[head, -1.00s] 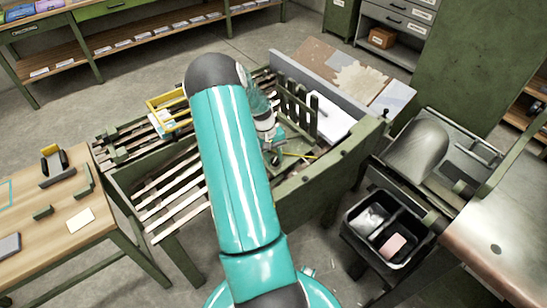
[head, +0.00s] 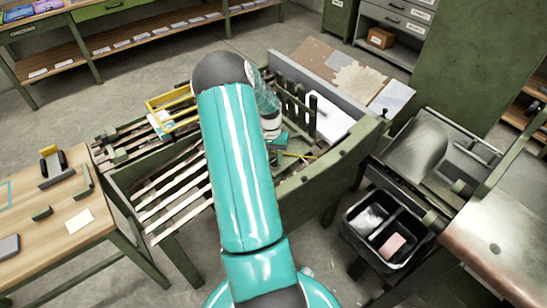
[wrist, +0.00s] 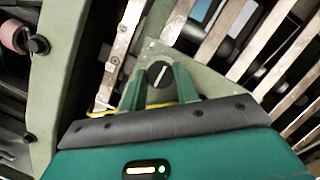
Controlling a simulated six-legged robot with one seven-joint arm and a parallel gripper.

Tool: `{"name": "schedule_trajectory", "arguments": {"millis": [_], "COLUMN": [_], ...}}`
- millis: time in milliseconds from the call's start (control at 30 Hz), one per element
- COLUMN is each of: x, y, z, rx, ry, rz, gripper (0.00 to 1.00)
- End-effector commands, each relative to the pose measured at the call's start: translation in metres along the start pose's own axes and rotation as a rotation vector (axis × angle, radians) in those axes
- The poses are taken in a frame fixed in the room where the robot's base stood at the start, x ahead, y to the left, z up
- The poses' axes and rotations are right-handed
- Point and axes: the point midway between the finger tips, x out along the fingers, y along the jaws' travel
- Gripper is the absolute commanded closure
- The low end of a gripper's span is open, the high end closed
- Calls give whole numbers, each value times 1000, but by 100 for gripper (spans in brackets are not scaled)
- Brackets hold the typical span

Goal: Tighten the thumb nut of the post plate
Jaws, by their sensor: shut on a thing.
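In the wrist view the post plate (wrist: 212,82) is a grey-green plate with small holes, lying beside pale slats. The thumb nut (wrist: 158,72) is a dark round piece with a pale bar across it, on the plate. My gripper (wrist: 160,80) has its two green fingers on either side of the nut and is shut on it. The fingertips hide part of the nut's sides. The nut cannot be made out there.
A slatted green-framed bench (head: 318,182) surrounds the work spot. A yellow frame (head: 170,107) stands at its left. A wooden table (head: 48,205) is at the left, a black bin (head: 388,232) at the right. A yellow strip (wrist: 98,113) shows near the fingers.

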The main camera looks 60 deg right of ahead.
Motion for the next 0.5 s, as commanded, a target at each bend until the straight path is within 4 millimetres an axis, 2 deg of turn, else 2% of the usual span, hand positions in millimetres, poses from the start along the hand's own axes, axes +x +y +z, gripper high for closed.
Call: {"name": "schedule_trajectory", "arguments": {"millis": [267, 300, 400, 500], "x": [-1, -1, -1, -1], "y": [1, 1, 0, 0], "z": [-1, -1, -1, -1], "rx": [3, 3, 2, 2], "ry": [3, 3, 3, 2], "rz": [-1, -1, 0, 0], "gripper": [92, 68, 48, 48]}}
